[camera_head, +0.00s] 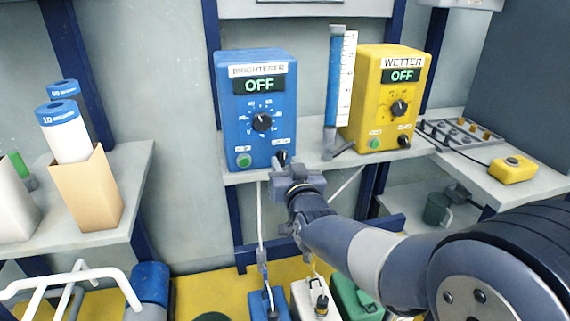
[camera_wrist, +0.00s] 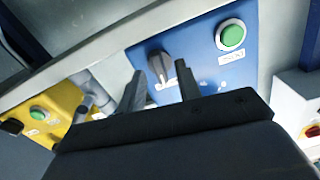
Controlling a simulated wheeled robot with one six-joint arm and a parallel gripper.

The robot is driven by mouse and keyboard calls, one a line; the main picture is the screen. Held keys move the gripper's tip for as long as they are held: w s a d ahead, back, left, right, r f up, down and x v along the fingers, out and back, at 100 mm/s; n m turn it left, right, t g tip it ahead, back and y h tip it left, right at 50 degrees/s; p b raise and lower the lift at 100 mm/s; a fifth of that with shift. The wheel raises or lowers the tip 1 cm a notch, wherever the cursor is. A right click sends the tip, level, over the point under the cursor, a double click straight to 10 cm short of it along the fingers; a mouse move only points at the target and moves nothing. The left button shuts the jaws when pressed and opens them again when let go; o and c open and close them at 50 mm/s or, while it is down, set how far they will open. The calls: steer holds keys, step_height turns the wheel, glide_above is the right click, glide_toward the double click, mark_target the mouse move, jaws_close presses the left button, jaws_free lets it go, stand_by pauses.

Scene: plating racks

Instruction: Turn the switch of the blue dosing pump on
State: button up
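The blue dosing pump (camera_head: 255,90) stands on the shelf, labelled BRIGHTENER, and its display (camera_head: 259,85) reads OFF. Its small dark switch (camera_head: 282,156) is at the lower right of the front, right of a green button (camera_head: 243,160). In the wrist view the dark switch (camera_wrist: 160,65) and green button (camera_wrist: 231,35) show on the blue front. My gripper (camera_head: 283,165) is just in front of and below the switch, partly covering it in the head view.
A yellow pump (camera_head: 385,100), labelled WETTER and also reading OFF, stands to the right. A blue tube with a scale (camera_head: 334,85) stands between the pumps. A yellow button box (camera_head: 513,169) is on the right shelf.

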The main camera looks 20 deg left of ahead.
steer(key=shift+x, duration=0.75)
steer(key=shift+c, duration=0.2)
jaws_close()
